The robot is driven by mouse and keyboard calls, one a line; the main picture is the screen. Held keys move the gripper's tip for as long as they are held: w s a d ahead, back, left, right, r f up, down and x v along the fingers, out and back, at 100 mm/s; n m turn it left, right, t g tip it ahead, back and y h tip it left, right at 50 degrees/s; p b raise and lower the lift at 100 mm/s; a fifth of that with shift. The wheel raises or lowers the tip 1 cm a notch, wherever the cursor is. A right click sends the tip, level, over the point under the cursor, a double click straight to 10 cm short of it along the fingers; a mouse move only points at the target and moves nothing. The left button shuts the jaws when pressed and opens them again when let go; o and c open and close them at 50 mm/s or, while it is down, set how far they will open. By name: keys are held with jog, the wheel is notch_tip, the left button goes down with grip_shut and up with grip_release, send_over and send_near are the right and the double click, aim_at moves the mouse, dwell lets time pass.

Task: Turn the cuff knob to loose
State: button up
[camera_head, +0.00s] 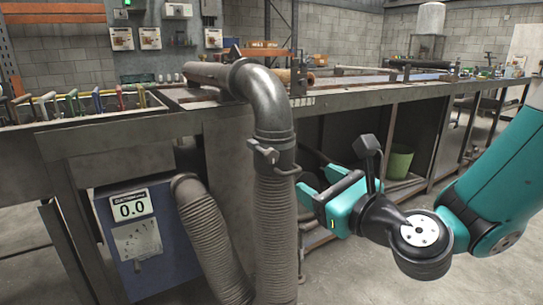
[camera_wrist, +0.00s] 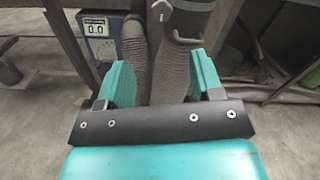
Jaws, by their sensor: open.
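The cuff (camera_head: 283,160) is a metal band where the smooth pipe elbow meets the ribbed hose. A small grey knob (camera_head: 263,153) sticks out on its left front. In the wrist view the knob (camera_wrist: 162,10) shows at the top, beyond my fingertips. My gripper (camera_head: 318,184) is open and empty, to the right of the hose and a little below the cuff. Its teal fingers (camera_wrist: 161,60) are spread in the wrist view, with hose behind the gap. I cannot tell the knob's setting.
The ribbed hose (camera_head: 275,235) hangs below the cuff. A second hose (camera_head: 213,240) joins a blue unit (camera_head: 146,240) whose display (camera_head: 132,208) reads 0.0. The long workbench (camera_head: 370,100) stands behind my gripper. A green bin (camera_head: 400,162) sits under it. Open floor lies at right.

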aim_at(273, 156)
jog(key=p+x, duration=1.4)
jog(key=p, duration=0.1)
jog(key=shift+w+a+r, duration=0.1)
jog(key=shift+w+r, duration=0.05)
jog(key=shift+r, duration=0.1)
jog(key=shift+w+a+f+p, duration=0.25)
jog(key=shift+w+a+p, duration=0.25)
jog(key=shift+w, duration=0.3)
jog(key=c, duration=0.9)
